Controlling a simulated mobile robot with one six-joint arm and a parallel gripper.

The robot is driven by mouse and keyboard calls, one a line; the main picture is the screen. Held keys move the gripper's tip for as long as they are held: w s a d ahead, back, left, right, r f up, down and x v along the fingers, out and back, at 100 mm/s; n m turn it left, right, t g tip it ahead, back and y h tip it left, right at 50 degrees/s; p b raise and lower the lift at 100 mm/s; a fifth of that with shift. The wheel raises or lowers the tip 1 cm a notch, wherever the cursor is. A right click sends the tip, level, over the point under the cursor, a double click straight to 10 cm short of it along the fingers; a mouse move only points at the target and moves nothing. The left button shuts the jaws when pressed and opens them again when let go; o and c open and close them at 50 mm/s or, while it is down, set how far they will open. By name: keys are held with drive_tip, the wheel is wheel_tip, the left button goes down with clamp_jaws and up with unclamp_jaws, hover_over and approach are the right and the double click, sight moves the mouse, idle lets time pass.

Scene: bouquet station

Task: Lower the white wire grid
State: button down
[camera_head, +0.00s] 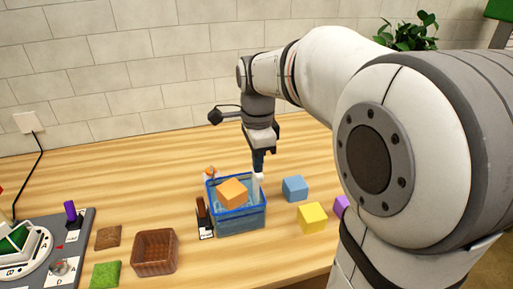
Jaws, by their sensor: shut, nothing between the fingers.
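A blue see-through bin (239,221) stands on the wooden table, below my gripper. I cannot clearly make out a white wire grid; a narrow upright white piece (257,187) shows at the bin's right side, just under my fingertips, and may be part of it. An orange block (232,192) sits tilted at the top of the bin, left of the white piece. My gripper (258,165) points down over the bin's back right part, shut and empty. Whether its fingertips touch the white piece cannot be told.
A blue block (295,188), a yellow block (312,217) and a partly hidden purple block (341,206) lie right of the bin. A brown open box (155,251) stands left, near a grey control panel (65,253). The table behind is clear.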

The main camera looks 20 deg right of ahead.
drive_tip(key=shift+f, duration=0.25)
drive_tip(key=shift+r, duration=0.15)
drive_tip(key=shift+r+p, duration=2.1)
drive_tip(key=shift+r, duration=0.35)
drive_tip(key=shift+s, duration=0.1)
drive_tip(key=s+f+n+t, duration=0.1)
drive_tip(key=s+f+n, duration=0.2)
drive_tip(key=s+n, duration=0.4)
drive_tip(key=s+f+n+t, duration=0.1)
drive_tip(key=s+f+n, duration=0.2)
drive_tip(key=s+n, duration=0.4)
drive_tip(key=n, duration=0.4)
drive_tip(key=shift+f+t, duration=0.15)
drive_tip(key=shift+t, duration=0.25)
